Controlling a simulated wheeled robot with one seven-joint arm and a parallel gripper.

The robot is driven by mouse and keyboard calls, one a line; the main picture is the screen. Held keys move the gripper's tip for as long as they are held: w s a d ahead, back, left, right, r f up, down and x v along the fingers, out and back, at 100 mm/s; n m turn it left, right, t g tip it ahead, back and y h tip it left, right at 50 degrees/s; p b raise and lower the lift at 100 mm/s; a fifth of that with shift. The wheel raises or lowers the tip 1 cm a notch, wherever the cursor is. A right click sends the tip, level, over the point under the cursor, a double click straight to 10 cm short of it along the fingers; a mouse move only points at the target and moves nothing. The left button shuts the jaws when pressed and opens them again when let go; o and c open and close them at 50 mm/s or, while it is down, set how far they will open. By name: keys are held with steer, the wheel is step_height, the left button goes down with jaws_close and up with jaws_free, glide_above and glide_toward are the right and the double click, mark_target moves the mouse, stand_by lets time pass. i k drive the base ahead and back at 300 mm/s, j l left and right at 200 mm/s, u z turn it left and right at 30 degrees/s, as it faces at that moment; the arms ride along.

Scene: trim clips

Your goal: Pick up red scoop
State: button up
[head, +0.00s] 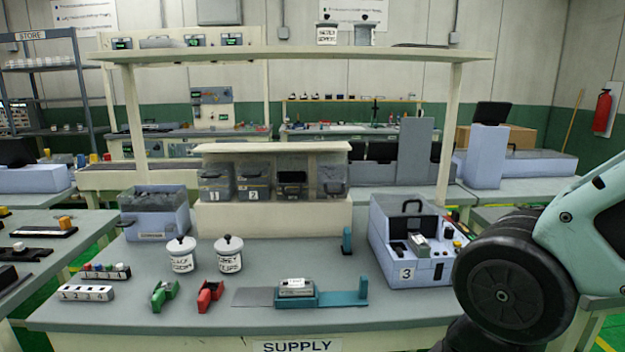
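The red scoop (210,295) lies on the supply table (190,322) near its front edge, left of the middle. It has a dark part at its upper end. A green scoop (163,295) of similar shape lies just to its left, apart from it. Part of my arm fills the right side of the head view, right of the table's box marked 3. My gripper is not in view.
Two white lidded jars (181,256) (229,254) stand behind the scoops. A teal fixture (330,298) with a grey plate lies to the right. A numbered block (86,293) sits left. Blue-grey box 3 (407,240) stands at the right.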

mark_target(208, 291)
steer(key=u, duration=0.5)
steer(key=i+j+u, duration=0.15)
steer(key=u, duration=0.25)
steer(key=i+j+u, duration=0.2)
steer(key=u, duration=0.2)
steer(key=i+j+u, duration=0.15)
steer(key=u, duration=0.25)
steer(key=i, duration=0.2)
